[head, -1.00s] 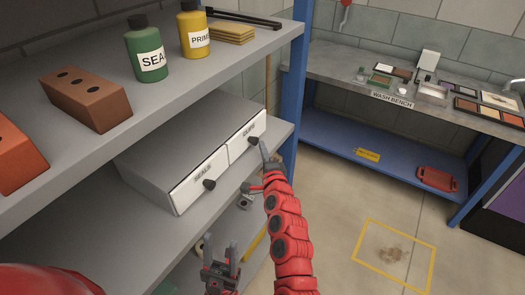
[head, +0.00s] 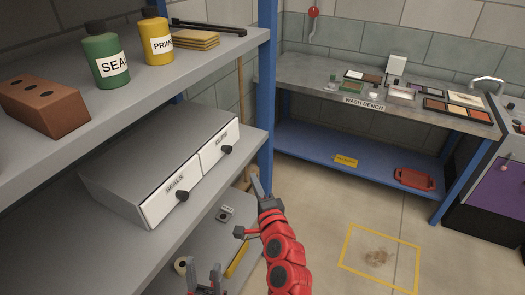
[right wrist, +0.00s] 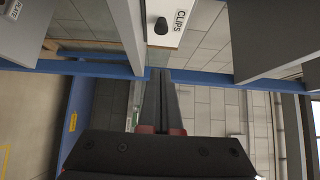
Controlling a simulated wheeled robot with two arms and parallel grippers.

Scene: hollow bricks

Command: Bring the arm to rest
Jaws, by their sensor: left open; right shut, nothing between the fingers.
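My right arm is red, and its gripper (head: 258,187) is shut and empty in the head view. It is in front of the shelf's blue post, below and to the right of the CLIPS drawer (head: 220,147), clear of its knob. In the right wrist view, the shut fingers (right wrist: 160,98) point toward a blue shelf edge, with the CLIPS drawer front (right wrist: 168,22) beyond. My left gripper (head: 205,275) is open and empty at the bottom edge, partly cut off. The SEALS drawer (head: 165,203) beside CLIPS looks shut, as does CLIPS.
The upper shelf holds a brick (head: 45,106), a green bottle (head: 105,58) and a yellow bottle (head: 155,40). A wash bench (head: 300,75) stands at the back right. The floor between has a yellow-framed stain (head: 378,258) and is otherwise clear.

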